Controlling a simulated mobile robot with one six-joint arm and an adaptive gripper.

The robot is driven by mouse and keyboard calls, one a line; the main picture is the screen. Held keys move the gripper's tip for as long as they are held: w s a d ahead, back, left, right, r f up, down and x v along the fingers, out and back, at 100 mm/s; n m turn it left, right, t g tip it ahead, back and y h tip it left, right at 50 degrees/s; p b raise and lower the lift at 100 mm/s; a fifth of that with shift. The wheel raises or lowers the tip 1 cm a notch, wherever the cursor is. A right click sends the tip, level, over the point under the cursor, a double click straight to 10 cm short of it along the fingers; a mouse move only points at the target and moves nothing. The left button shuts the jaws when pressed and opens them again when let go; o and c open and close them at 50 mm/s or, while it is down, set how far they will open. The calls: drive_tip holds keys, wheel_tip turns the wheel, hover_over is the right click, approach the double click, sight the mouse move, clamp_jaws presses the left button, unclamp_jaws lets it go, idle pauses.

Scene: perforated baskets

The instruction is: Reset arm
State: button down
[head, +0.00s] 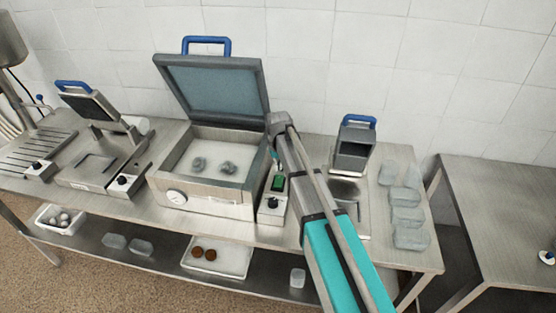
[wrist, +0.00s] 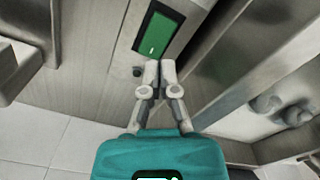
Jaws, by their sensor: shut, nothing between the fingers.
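My arm (head: 338,262) reaches up from the lower right across the metal table in the head view. My gripper (wrist: 160,68) is shut and empty in the wrist view, its fingertips together. In the head view the gripper is mostly hidden by my arm.
The chamber machine (head: 205,200) has its lid (head: 213,88) raised and two grey lumps (head: 228,167) inside. Smaller machines stand left (head: 88,172) and right (head: 354,150). Several clear containers (head: 408,217) line the table's right end. Another table (head: 500,190) stands right, beyond a gap.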

drive_tip(key=s+d+m, duration=0.2)
drive_tip(key=s+d, duration=0.6)
drive_tip(key=s, duration=0.3)
drive_tip(key=s+d+f+m+b, duration=0.1)
drive_tip(key=s+d, duration=0.8)
drive_tip(key=s, duration=0.3)
drive_tip(key=shift+f+m+b, duration=0.25)
drive_tip(key=shift+m+b, duration=0.05)
drive_tip(key=shift+m, duration=0.1)
